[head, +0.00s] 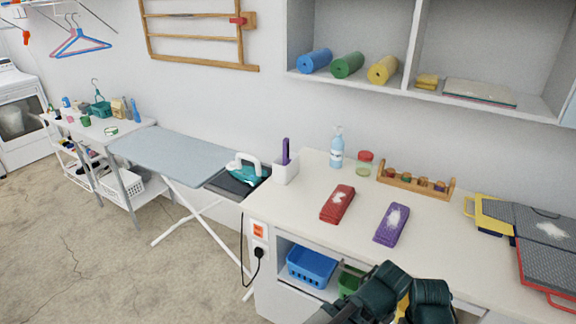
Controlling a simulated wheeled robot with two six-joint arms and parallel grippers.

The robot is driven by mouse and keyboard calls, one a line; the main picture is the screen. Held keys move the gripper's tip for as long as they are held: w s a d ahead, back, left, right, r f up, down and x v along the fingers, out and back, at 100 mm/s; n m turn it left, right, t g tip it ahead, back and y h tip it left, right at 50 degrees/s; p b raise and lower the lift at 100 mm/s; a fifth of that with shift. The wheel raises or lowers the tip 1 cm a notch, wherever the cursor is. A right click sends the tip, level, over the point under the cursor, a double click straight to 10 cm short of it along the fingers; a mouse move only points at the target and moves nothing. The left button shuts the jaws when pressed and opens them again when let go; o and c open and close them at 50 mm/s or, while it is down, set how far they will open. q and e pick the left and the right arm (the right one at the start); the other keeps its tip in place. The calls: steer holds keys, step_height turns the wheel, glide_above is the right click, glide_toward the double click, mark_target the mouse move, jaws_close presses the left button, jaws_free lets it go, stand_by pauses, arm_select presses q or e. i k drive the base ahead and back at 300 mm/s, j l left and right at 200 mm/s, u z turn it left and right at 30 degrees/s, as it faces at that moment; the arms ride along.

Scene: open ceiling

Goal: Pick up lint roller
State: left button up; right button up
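A purple handle (286,149) stands upright in a white holder (286,169) at the left back corner of the white counter (318,222). It may be the lint roller; its lower part is hidden in the holder, so I cannot tell for sure. Dark green parts of my own arm show at the bottom edge, in front of the counter and well away from the holder. No gripper fingertips can be made out in the head view.
An ironing board (170,155) with a teal iron (243,169) adjoins the left.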

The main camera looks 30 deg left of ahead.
mark_target(286, 160)
steer(key=i+j, duration=0.1)
steer(key=j, duration=0.3)
steer(key=i+j, duration=0.1)
steer(key=j, duration=0.3)
steer(key=i+j, duration=0.15)
steer(key=j, duration=0.25)
steer(key=i+j, duration=0.1)
steer(key=j, duration=0.3)
steer(key=i+j, duration=0.1)
steer(key=j, duration=0.3)
